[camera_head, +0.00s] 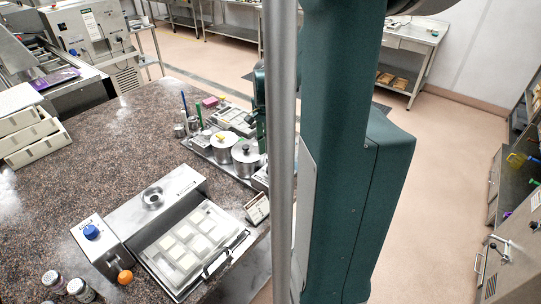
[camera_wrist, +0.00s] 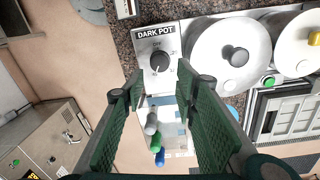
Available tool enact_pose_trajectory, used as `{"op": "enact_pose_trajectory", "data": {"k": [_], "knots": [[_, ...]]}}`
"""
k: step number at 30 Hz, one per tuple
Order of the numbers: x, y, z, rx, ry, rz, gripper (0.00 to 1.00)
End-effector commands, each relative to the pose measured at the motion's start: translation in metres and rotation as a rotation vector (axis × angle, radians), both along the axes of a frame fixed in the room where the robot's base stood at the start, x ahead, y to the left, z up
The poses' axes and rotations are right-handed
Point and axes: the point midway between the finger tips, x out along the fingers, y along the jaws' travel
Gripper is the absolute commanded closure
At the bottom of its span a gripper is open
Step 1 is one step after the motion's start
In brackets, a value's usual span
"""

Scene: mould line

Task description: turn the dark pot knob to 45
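The dark pot knob (camera_wrist: 160,61) is a round black dial on a pale panel under the label "DARK POT" (camera_wrist: 156,33) in the wrist view. Its scale is too small to read, so I cannot tell its setting. My gripper (camera_wrist: 162,90) is open, with its green fingers spread to the left and right, lower in the picture than the knob. Nothing is held, and the fingers look apart from the knob. A lidded metal pot with a dark lid handle (camera_wrist: 229,57) stands right of the panel. In the head view this pot (camera_head: 246,158) shows, but my column hides most of my gripper.
A second pot with a yellow lid handle (camera_wrist: 301,47) stands beside the first. Small grey, green and blue pieces (camera_wrist: 155,140) show between my fingers. In the head view, a steel unit with a glass lid (camera_head: 193,243) sits on the speckled counter (camera_head: 110,135), which has open room at left.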

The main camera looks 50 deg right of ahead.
Motion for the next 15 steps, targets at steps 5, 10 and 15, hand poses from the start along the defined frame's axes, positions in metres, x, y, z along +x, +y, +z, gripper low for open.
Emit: {"op": "enact_pose_trajectory", "data": {"k": [5, 10, 15], "knots": [[0.0006, 0.0005, 0.0031, -0.001, -0.001, 0.088, 0.70], [0.0013, 0.0014, 0.0042, -0.001, -0.003, 0.253, 0.70], [0.0010, 0.0033, 0.0037, -0.001, -0.003, 0.445, 0.70]]}}
